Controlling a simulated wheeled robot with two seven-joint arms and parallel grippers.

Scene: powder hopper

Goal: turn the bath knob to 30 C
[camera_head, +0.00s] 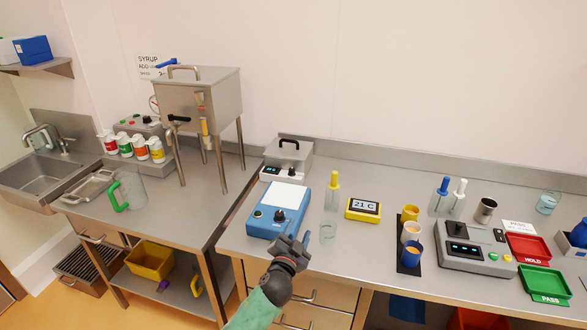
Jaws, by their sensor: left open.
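The bath (296,152) is a steel box with a dark-handled lid, standing at the back of the right-hand counter. Its pale front panel carries a small dark display (271,169) and a small dark knob (292,172); the knob's setting is too small to read. A yellow thermometer (363,208) to the right reads 21 C. My left gripper (293,242) is open and empty at the counter's front edge, in front of the blue device and well short of the bath knob. My right gripper is not in view.
A blue device (279,210) with a white top plate stands between my left gripper and the bath. Coloured cups (411,232) stand farther right. The steel hopper (198,103) is at left.

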